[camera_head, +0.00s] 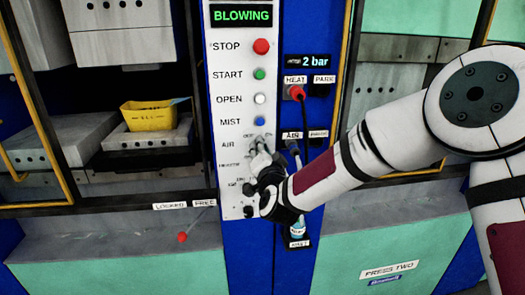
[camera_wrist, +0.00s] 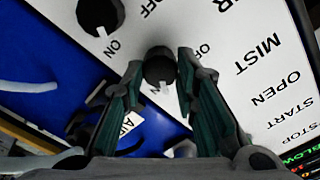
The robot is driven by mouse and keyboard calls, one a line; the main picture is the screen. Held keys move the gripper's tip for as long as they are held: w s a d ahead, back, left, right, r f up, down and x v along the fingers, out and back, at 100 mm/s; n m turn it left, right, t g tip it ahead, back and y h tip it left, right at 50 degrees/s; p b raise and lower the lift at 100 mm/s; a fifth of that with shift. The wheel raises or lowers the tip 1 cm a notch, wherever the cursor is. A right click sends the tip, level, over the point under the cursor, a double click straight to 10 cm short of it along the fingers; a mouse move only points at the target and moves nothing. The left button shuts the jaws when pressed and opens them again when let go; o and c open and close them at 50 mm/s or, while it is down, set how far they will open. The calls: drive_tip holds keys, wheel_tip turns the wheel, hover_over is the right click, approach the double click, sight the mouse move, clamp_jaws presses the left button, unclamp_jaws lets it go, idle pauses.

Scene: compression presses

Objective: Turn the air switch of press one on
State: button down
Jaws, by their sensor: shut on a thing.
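The press-one control panel (camera_head: 229,70) is white, with labels running down it. In the wrist view, the air switch (camera_wrist: 158,68) is a black round knob between my fingertips, with its white pointer directed down in the picture. My gripper (camera_wrist: 160,80) is shut on the knob. In the head view, my gripper (camera_head: 258,165) meets the panel near the AIR label (camera_head: 228,145) and hides most of the knob.
The display (camera_head: 241,15) reads BLOWING. Above the switch are the red stop (camera_head: 261,46), green start (camera_head: 259,73), white open (camera_head: 260,98) and blue mist (camera_head: 261,121) buttons. Another black knob (camera_wrist: 100,14) is close by. Hoses and a red plug (camera_head: 297,92) are right of the panel.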

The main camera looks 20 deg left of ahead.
drive_tip(key=shift+r, duration=0.1)
idle(0.3)
drive_tip(key=c, duration=1.3)
unclamp_jaws()
drive_tip(key=v, duration=1.2)
